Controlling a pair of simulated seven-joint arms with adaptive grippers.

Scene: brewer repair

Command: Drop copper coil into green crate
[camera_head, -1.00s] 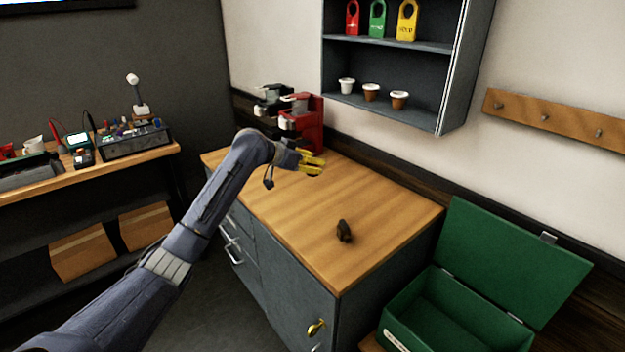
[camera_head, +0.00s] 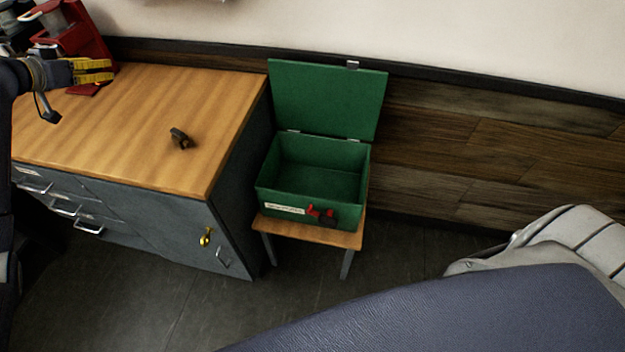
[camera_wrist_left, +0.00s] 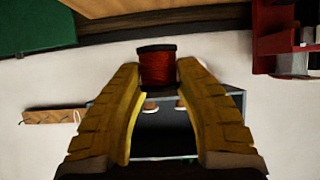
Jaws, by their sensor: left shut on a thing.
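The copper coil (camera_wrist_left: 158,68) is a reddish winding on a spool with dark ends. It sits between the yellow fingertips of my left gripper (camera_wrist_left: 158,74) in the left wrist view, and the gripper is shut on it. In the head view my left gripper (camera_head: 92,72) is at the far left, over the counter beside the red brewer; I cannot make out the coil there. The green crate (camera_head: 310,197) stands right of the counter, lid (camera_head: 328,98) raised, its visible inside empty. The gripper is well left of the crate. My right gripper is not in view.
A small dark part (camera_head: 180,138) lies on the wooden counter (camera_head: 130,115). The red brewer (camera_head: 75,35) stands at its back left. The crate rests on a low wooden stool (camera_head: 290,231). A red and black piece (camera_head: 322,215) is on the crate's front.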

